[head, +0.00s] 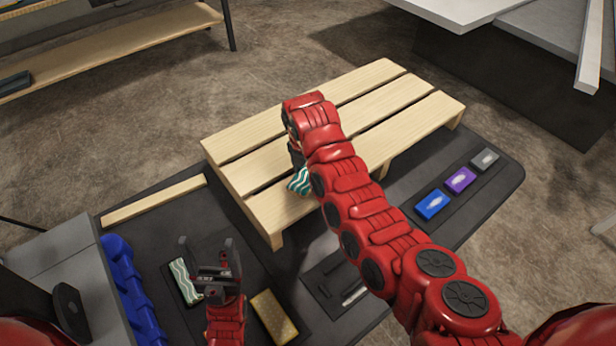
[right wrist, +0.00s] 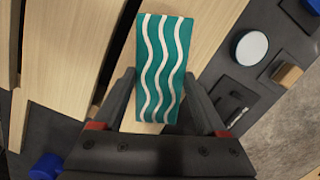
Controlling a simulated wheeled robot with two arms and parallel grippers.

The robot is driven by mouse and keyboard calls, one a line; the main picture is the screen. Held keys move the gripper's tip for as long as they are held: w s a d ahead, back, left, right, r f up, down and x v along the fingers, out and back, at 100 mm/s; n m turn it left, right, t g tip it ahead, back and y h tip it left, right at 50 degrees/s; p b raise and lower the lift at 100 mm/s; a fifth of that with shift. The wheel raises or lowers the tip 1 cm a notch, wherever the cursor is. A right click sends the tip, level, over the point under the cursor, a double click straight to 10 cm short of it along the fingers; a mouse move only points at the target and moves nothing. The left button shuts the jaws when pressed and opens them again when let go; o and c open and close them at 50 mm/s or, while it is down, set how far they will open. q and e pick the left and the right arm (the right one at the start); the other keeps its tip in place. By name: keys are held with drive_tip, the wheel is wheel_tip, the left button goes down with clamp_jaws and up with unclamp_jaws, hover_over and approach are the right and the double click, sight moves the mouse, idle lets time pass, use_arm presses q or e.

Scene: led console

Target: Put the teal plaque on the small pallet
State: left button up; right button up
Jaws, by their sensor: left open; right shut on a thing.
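The teal plaque (right wrist: 163,65), with white wavy stripes, is between the fingers of my right gripper (right wrist: 163,102), which is shut on it. In the head view the plaque (head: 300,182) shows just below my right gripper (head: 296,155), which my own red arm partly hides. The plaque is over the near slat of the small wooden pallet (head: 375,110); I cannot tell whether it touches. The pallet's slats (right wrist: 75,55) also show beside and beneath the plaque in the right wrist view. My left gripper (head: 211,254) is open and empty, low at the left, away from the pallet.
A pale green striped piece (head: 184,281) and a yellow block (head: 273,317) lie near my left gripper. Blue (head: 432,204), purple (head: 460,180) and grey (head: 485,159) blocks lie right of the pallet. A wooden strip (head: 154,201) lies left. Most pallet slats are bare.

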sight(307, 174)
drive_tip(key=shift+w+d, duration=0.1)
drive_tip(key=shift+w, duration=0.05)
wheel_tip(307, 174, down, 4)
drive_tip(key=shift+r+p, duration=0.25)
drive_tip(key=shift+p, duration=0.7)
drive_tip(key=shift+f, duration=0.1)
drive_tip(key=o, duration=1.4)
